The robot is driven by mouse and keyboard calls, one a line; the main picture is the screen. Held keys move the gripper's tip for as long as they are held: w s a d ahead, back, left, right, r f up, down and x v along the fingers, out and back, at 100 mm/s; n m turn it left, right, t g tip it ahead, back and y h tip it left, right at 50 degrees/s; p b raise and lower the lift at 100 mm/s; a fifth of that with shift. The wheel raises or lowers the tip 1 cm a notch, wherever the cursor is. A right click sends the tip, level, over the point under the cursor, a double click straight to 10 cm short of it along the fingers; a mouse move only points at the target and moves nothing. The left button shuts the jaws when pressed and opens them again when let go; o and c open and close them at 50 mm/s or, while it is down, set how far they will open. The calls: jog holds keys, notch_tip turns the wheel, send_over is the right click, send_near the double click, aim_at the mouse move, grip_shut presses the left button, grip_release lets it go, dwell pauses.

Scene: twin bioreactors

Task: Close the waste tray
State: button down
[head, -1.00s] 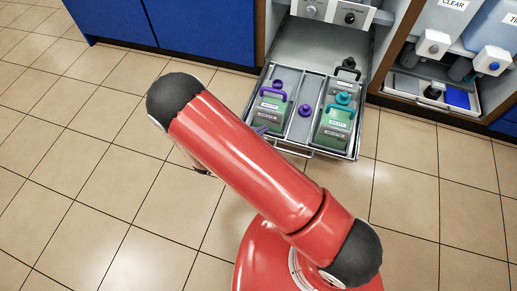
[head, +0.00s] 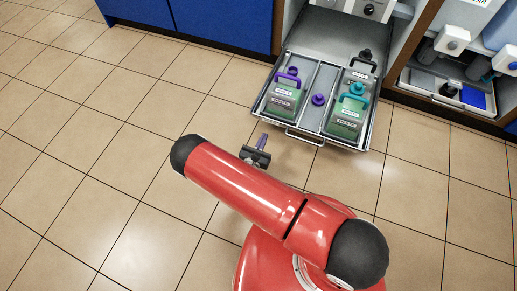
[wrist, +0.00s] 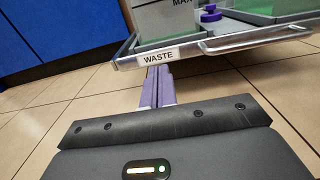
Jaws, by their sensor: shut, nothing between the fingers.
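The waste tray (head: 313,92) is a grey drawer pulled out of the cabinet at the top of the head view. It holds a green bottle with a purple handle (head: 283,98), a green bottle with a teal cap (head: 347,117) and a loose-looking purple cap (head: 318,100). In the wrist view its front rim carries a WASTE label (wrist: 158,56) and a bar handle (wrist: 255,40). My gripper (head: 263,140) is shut and empty, in front of the tray's left front corner. In the wrist view its purple fingers (wrist: 158,72) point at the rim below the label; contact cannot be told.
A blue cabinet (head: 215,22) stands left of the tray. To the right, an open bay holds another tray (head: 435,90) with a blue item and bottles. The tiled floor (head: 90,130) at left and in front is clear.

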aim_at(272, 121)
jog(key=x, duration=0.6)
jog(key=shift+w, duration=0.25)
